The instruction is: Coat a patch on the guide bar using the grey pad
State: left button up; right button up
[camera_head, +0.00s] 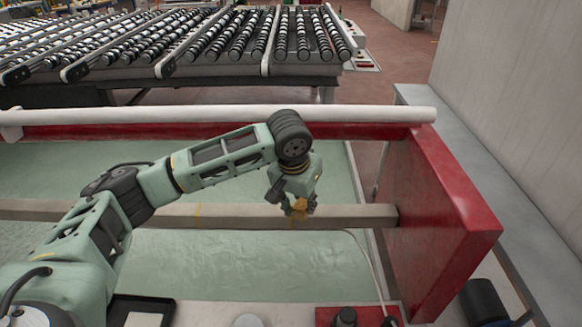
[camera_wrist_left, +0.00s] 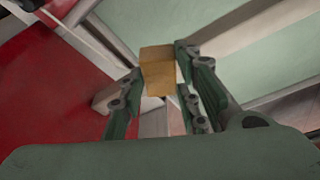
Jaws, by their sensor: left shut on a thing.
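My left gripper (camera_head: 297,205) is shut on a tan-brown block (camera_head: 299,209) near the right end of the guide bar (camera_head: 240,215). In the left wrist view the block (camera_wrist_left: 158,72) sits between the two fingers. It looks tan rather than grey. The guide bar is a long beige beam running left to right over pale green sheeting. Thin yellow marks show on it well left of the gripper. I cannot tell whether the block touches the bar. My right gripper is not in view.
A red end plate (camera_head: 445,225) stands just right of the gripper. A white pipe (camera_head: 230,114) runs along a red rail behind the arm. A roller conveyor (camera_head: 190,45) lies farther back. A thin cable (camera_head: 368,262) hangs below the bar. Green sheeting lies in front.

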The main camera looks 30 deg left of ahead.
pick_arm(q)
jog(key=w+a+f+p, duration=0.2)
jog(key=w+a+p, duration=0.2)
jog(key=w+a, duration=0.35)
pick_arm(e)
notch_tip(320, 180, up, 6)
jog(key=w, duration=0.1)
pick_arm(q)
jog(key=f+b, duration=0.2)
jog(key=b, duration=0.1)
jog(key=a+f+b, duration=0.1)
jog(key=f+b, duration=0.2)
jog(key=shift+s+a+f+b, duration=0.1)
jog(key=shift+s+f+b, duration=0.1)
jog(key=shift+f+b, duration=0.35)
jog(key=shift+b, duration=0.2)
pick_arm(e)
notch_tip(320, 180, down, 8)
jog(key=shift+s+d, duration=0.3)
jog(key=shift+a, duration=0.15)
pick_arm(q)
jog(key=shift+f, duration=0.95)
